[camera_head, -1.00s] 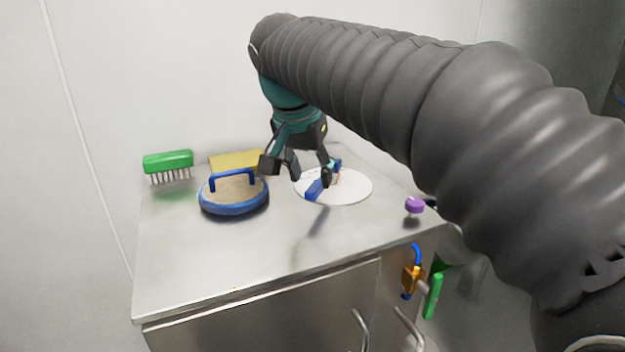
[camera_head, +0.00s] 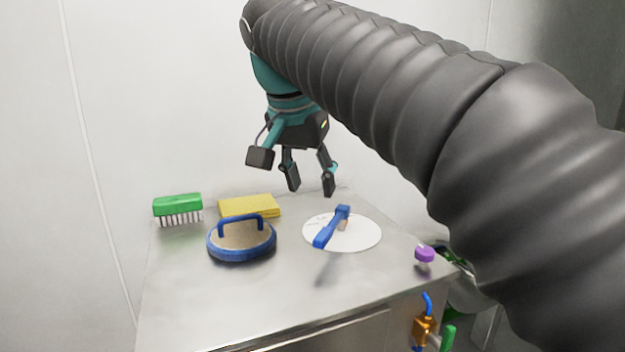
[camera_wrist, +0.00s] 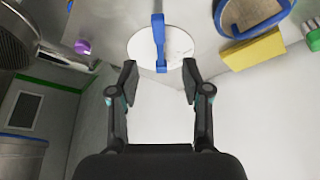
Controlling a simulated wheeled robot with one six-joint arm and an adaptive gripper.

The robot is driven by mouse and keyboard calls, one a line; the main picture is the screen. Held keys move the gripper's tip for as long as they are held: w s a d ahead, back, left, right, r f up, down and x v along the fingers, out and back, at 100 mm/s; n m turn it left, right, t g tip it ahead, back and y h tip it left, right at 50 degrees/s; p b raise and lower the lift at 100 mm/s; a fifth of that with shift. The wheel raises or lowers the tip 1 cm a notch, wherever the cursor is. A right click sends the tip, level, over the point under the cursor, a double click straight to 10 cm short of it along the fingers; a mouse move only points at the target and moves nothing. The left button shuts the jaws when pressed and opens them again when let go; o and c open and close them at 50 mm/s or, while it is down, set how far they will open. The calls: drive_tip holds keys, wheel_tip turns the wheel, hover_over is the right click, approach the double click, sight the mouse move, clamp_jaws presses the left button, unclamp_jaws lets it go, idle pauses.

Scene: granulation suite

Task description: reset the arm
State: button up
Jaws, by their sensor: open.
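My gripper (camera_head: 300,180) is open and empty, hanging above the far part of the steel cabinet top (camera_head: 240,295). A blue-handled tool (camera_head: 332,228) lies on a white round disc (camera_head: 365,236), below the gripper and apart from it. In the wrist view the fingers (camera_wrist: 160,82) stand wide apart, with the blue tool (camera_wrist: 158,35) and the white disc (camera_wrist: 180,45) beyond their tips. My arm reaches in from the right of the head view.
A round blue-rimmed lid with a handle (camera_head: 241,240), a green brush (camera_head: 178,208) and a yellow sponge (camera_head: 249,206) stand on the left. A purple knob (camera_head: 425,254) is at the right edge. An orange valve (camera_head: 424,330) is below it. Walls close off the back.

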drive_tip(key=s+d+f+n, duration=0.1)
drive_tip(key=s+d+f, duration=0.4)
drive_tip(key=f, duration=0.3)
drive_tip(key=s+d+f+n+t+y, duration=0.1)
drive_tip(key=s+d+f+n, duration=0.1)
drive_tip(key=s+d+f, duration=0.4)
drive_tip(key=s+d+f+n, duration=0.1)
drive_tip(key=s+d+f, duration=0.5)
drive_tip(key=f, duration=0.6)
drive_tip(key=shift+s+d+t+y, duration=0.25)
drive_tip(key=shift+d+t+y, duration=0.05)
drive_tip(key=shift+d, duration=0.1)
